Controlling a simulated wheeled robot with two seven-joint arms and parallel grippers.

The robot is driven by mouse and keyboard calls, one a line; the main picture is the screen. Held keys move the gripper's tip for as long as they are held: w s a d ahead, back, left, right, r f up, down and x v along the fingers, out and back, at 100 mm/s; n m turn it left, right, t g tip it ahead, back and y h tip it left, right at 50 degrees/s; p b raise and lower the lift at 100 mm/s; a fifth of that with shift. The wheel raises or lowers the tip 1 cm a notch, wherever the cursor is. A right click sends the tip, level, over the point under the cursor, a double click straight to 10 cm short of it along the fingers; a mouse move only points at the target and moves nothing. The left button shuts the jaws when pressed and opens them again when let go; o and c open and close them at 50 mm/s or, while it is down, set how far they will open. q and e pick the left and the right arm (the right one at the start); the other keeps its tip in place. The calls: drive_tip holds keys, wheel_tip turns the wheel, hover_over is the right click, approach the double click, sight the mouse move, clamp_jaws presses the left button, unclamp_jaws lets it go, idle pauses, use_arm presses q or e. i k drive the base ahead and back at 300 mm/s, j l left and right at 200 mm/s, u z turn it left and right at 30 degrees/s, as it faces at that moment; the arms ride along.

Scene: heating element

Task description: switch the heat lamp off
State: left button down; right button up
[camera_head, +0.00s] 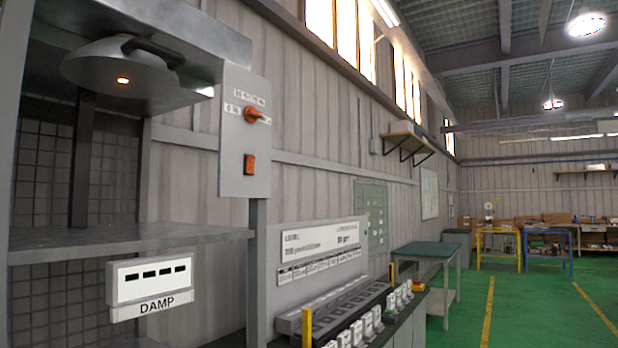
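The heat lamp (124,62) hangs under a metal hood at the upper left, a grey dome with a dark handle. The label text is too small to read surely. Neither of my grippers shows in the head view.
A metal shelf (120,240) runs under the lamp, with a white box labelled DAMP (150,283) at its front. A bench with a long device (340,300) and a yellow post (307,326) stands right of the panel. Green floor (460,310) is open at the right.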

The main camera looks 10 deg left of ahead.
sight(251, 160)
drive_tip(key=i+l, duration=0.2)
drive_tip(key=i, duration=0.25)
drive_tip(key=i+l+z, duration=0.1)
drive_tip(key=i, duration=0.35)
drive_tip(key=l, duration=0.1)
